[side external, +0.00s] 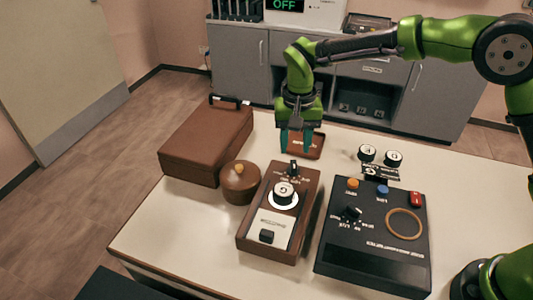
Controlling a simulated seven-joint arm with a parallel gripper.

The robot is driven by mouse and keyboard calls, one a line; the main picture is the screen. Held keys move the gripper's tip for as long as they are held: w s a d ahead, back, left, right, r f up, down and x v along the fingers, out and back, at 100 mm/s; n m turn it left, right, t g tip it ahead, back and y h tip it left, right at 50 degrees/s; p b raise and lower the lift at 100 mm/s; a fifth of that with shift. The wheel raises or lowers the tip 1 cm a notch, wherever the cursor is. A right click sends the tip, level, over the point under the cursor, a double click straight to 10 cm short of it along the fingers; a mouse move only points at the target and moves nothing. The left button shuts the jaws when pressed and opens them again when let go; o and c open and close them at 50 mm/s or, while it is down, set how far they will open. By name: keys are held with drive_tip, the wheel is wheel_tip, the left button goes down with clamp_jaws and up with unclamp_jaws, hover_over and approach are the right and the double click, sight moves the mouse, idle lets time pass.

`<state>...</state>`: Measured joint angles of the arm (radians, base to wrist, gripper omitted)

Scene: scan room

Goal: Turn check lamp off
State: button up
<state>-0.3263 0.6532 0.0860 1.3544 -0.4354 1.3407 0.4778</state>
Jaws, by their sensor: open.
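A brown control box (252,215) stands on the table. It has a small black toggle (293,167) at its far end, a round white dial (284,193) and a black rocker (267,236) at its near end. A black control box (345,258) stands to its right, with an orange button (352,183), a blue button (383,189), a red switch (416,199) and a black knob (352,213). I cannot tell which control belongs to the check lamp. My gripper (295,148) is open, pointing down, close above the toggle in the picture, with nothing in it.
A brown case (207,142) and a round lidded brown pot (240,182) stand left of the brown box. A small brown tray (313,147) lies behind my gripper. Two round lettered pieces (380,155) stand behind the black box. An OFF display (286,5) is at the back.

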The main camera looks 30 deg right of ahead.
sight(294, 161)
drive_tip(key=shift+f, duration=2.4)
clamp_jaws()
